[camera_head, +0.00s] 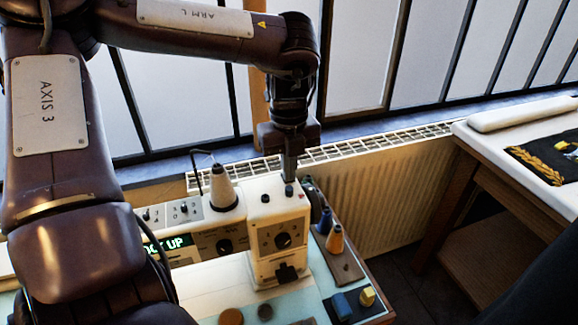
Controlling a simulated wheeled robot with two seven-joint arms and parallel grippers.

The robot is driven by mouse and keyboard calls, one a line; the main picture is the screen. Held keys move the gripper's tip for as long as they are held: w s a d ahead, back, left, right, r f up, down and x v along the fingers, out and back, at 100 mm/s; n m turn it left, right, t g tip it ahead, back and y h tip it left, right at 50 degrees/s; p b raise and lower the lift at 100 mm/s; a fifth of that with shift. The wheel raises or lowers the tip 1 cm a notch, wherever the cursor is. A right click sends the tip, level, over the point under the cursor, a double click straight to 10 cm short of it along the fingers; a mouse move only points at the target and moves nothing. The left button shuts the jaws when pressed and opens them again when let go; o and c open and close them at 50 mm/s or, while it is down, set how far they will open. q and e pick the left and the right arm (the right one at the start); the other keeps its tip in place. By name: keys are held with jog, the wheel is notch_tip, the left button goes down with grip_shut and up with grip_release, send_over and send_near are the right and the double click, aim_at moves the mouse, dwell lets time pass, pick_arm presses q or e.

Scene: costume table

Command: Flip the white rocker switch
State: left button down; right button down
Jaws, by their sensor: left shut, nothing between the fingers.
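My left gripper (290,178) points straight down, its fingers shut and empty. Its tip is over the top of the white sewing machine's head (277,218), close to a small dark knob (289,190); I cannot tell whether they touch. A pale switch panel (166,213) with small dark levers is on the machine, left of the thread cone. My right gripper is out of view.
A radiator (385,195) is behind. Another table (515,165) stands at the right.

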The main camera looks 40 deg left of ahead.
pick_arm(q)
jog(key=shift+f, duration=0.1)
jog(key=shift+a+p, duration=0.1)
jog(key=shift+p, duration=0.2)
jog(key=shift+w+a+r+p, duration=0.3)
jog(key=shift+w+a+p, duration=0.1)
jog(key=shift+a, duration=0.15)
